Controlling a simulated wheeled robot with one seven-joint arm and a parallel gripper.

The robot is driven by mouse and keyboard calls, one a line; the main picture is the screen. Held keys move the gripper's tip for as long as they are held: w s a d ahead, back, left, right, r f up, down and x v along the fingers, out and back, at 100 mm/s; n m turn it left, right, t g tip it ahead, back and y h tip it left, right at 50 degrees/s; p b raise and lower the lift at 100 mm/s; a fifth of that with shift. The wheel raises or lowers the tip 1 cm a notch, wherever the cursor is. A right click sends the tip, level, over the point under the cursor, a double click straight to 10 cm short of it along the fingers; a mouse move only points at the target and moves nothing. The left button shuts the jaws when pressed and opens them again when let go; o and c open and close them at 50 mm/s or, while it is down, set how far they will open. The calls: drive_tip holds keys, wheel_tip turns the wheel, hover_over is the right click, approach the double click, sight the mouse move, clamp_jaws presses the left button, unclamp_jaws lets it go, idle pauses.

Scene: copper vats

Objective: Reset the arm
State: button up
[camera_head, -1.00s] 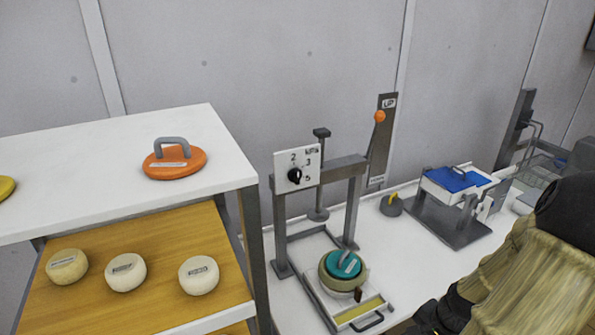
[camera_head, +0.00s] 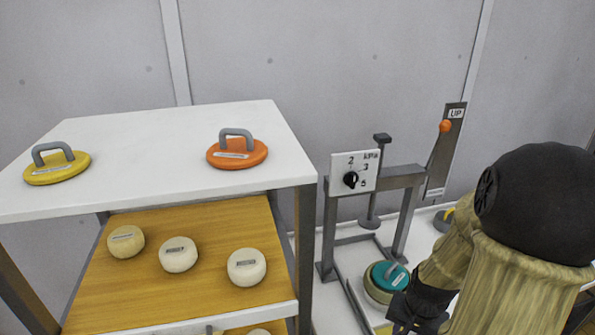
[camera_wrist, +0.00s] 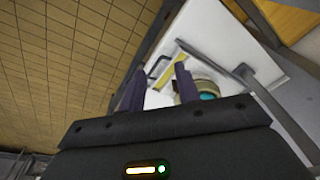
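My arm comes in from the right of the head view, and my gripper (camera_head: 410,315) is at the lower edge, beside the teal-lidded mold (camera_head: 383,280). In the wrist view my gripper (camera_wrist: 161,84) has two dark fingers standing apart with nothing between them. Beyond the fingers are the teal-topped mold (camera_wrist: 208,96), partly hidden, and the press tray with its dark handle (camera_wrist: 158,66). In the head view my arm hides part of the press tray and much of the bench.
A press frame (camera_head: 402,178) with a dial and an orange-knobbed lever (camera_head: 445,127) stands behind my gripper. Left is a white-topped shelf (camera_head: 150,190) with yellow (camera_head: 55,168) and orange (camera_head: 237,154) handled lids. Several cream wheels (camera_head: 178,254) lie on its wooden level.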

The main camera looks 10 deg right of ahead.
drive_tip(key=w+a+r+n, duration=0.1)
drive_tip(key=a+n, duration=0.3)
drive_tip(key=a, duration=0.4)
drive_tip(key=a+r+n+t, duration=0.1)
drive_tip(key=a+r+n, duration=0.2)
drive_tip(key=a, duration=0.4)
drive_tip(key=shift+w+a+r+n+y+b, duration=0.3)
drive_tip(key=shift+w+a+r+n+b, duration=0.1)
drive_tip(key=shift+n, duration=0.2)
drive_tip(key=shift+w, duration=0.1)
drive_tip(key=shift+d, duration=0.1)
drive_tip(key=shift+s, duration=0.2)
drive_tip(key=shift+d, duration=0.15)
